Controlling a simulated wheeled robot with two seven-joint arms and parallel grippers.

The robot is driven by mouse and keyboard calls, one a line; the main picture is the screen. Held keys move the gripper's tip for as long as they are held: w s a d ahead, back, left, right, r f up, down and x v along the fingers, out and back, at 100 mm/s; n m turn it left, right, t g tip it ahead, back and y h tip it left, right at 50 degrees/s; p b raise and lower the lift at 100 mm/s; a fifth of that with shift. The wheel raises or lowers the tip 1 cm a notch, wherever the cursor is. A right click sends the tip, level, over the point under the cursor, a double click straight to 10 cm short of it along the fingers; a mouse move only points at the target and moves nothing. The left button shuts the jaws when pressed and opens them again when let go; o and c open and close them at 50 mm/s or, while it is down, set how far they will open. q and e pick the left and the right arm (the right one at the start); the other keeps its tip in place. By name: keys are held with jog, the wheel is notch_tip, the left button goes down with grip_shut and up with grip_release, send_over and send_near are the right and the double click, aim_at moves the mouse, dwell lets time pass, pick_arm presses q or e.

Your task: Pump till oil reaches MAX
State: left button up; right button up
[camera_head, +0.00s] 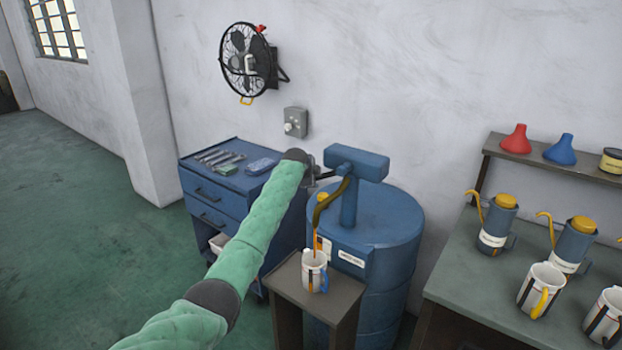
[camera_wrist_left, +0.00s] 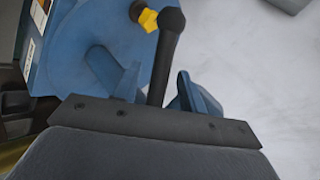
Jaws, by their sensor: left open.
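The blue oil pump (camera_head: 357,164) stands on top of a blue drum (camera_head: 390,222). Its curved spout (camera_head: 330,200) points down, with a thin orange stream (camera_head: 315,243) below it over a white mug (camera_head: 312,274). The mug has a blue handle and stands on a small brown stand (camera_head: 338,290). The oil level and MAX mark cannot be read. My left gripper (camera_head: 320,172) is at the pump's left side. In the left wrist view, its blue fingers (camera_wrist_left: 155,88) are apart, with the black pump lever (camera_wrist_left: 166,55) between them. My right gripper is out of view.
A blue tool cabinet (camera_head: 205,185) with wrenches stands left of the drum. On the right, a workbench (camera_head: 455,270) holds oil cans (camera_head: 497,225) and mugs (camera_head: 541,290), with a shelf of funnels (camera_head: 515,139) behind. A fan (camera_head: 246,63) hangs on the wall.

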pick_arm(q)
jog(key=b+v, duration=0.1)
jog(key=v, duration=0.3)
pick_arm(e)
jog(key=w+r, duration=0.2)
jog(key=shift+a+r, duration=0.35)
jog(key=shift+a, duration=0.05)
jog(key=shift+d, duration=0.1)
